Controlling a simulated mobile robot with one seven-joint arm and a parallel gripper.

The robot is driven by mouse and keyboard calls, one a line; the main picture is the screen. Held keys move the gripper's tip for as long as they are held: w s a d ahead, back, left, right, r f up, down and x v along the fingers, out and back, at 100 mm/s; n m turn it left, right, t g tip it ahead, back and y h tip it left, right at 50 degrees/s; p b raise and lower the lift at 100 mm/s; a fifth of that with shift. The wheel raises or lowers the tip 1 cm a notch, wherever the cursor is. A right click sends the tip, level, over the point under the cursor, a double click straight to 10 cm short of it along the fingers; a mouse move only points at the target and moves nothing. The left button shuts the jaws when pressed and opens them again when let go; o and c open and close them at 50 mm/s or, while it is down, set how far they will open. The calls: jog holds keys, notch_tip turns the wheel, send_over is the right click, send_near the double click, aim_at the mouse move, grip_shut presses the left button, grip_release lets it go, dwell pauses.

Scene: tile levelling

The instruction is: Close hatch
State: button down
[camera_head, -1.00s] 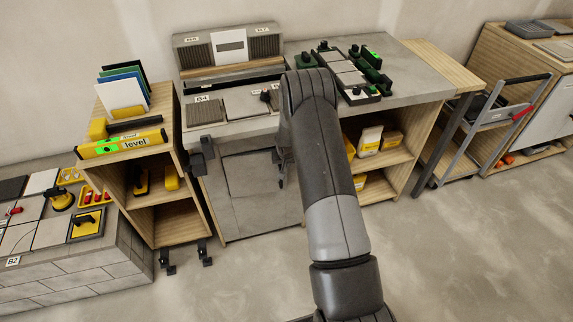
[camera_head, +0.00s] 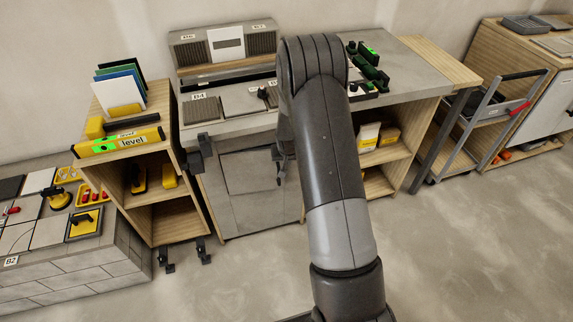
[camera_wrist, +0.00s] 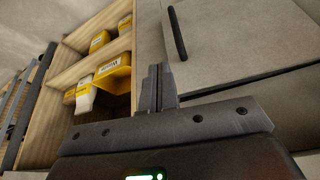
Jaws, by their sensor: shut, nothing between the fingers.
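The hatch looks to be the grey panel (camera_head: 248,172) in the front of the bench, under the worktop. In the wrist view a grey panel (camera_wrist: 235,40) with a dark bar handle (camera_wrist: 178,35) fills the upper right, with a dark seam along its lower edge. I cannot tell whether it sits flush. My gripper (camera_head: 280,180) is close in front of the bench front, by the panel's right side, partly hidden by my arm. In the wrist view my gripper (camera_wrist: 160,85) is shut and empty, its fingertips close to the panel's left edge and below the handle; contact cannot be told.
An open shelf with yellow packages (camera_wrist: 112,68) adjoins the panel. A wooden shelf unit (camera_head: 160,190) with yellow levels stands left of the bench. A trolley (camera_head: 490,125) stands at the right. The floor (camera_head: 460,250) at the right front is clear.

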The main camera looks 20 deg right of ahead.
jog(key=a+v, duration=0.1)
jog(key=v, duration=2.4)
jog(key=s+a+r+n+t, duration=0.1)
jog(key=s+a+r, duration=0.1)
jog(key=s+r, duration=0.55)
jog(key=s+a+r+n+t, duration=0.1)
jog(key=s+r, duration=0.4)
jog(key=s, duration=0.5)
jog(key=w+d+f+n+t, duration=0.1)
jog(key=w+d+f+t, duration=0.15)
jog(key=w+f, duration=0.85)
jog(key=w+d+f+t, duration=0.1)
jog(key=w+f+t, duration=0.3)
jog(key=w+f, duration=0.75)
jog(key=w+d+f+t, duration=0.2)
jog(key=w+f, duration=0.3)
jog(key=f, duration=0.5)
jog(key=s+f+m+t+h, duration=0.1)
jog(key=s+f+t, duration=0.1)
jog(key=s+f, duration=0.4)
jog(key=s+f+m+t, duration=0.1)
jog(key=s+f, duration=0.2)
jog(key=f, duration=0.5)
jog(key=w+d, duration=0.2)
jog(key=w, duration=1.1)
jog(key=shift+w, duration=0.4)
